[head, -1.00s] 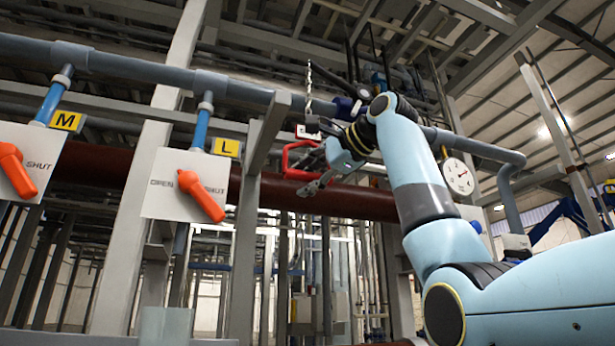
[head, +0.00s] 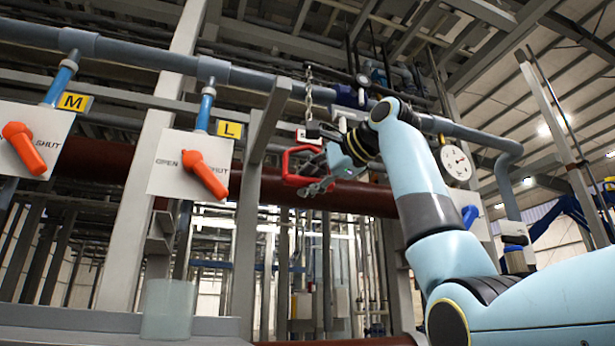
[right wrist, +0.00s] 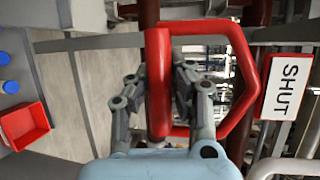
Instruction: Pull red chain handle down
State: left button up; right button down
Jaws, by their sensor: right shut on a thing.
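The red chain handle (head: 287,168) is a loop frame hanging below a metal chain (head: 309,92) in the head view. My right gripper (head: 318,172) reaches it from the right. In the right wrist view my right gripper (right wrist: 157,88) is shut on one straight bar of the red handle (right wrist: 240,75), with a finger on each side of the bar. The rest of the loop extends to the right of the fingers. My left gripper is not in view.
A grey horizontal pipe (head: 140,52) passes near the chain, and a thick dark red pipe (head: 345,198) runs behind the handle. Orange levers (head: 205,175) on white plates stand to the left. A round gauge (head: 456,163) is to the right.

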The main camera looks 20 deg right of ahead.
pick_arm(q)
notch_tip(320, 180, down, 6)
jog(key=b, duration=0.4)
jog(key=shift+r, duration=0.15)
pick_arm(e)
notch_tip(320, 180, down, 9)
jog(key=shift+w+f, duration=0.1)
jog(key=shift+f, duration=0.05)
jog(key=c, duration=1.7)
grip_release()
jog(key=o, duration=0.5)
jog(key=shift+c, duration=0.2)
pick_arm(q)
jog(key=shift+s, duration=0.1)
pick_arm(e)
jog(key=shift+o, duration=0.6)
jog(key=shift+r, duration=0.2)
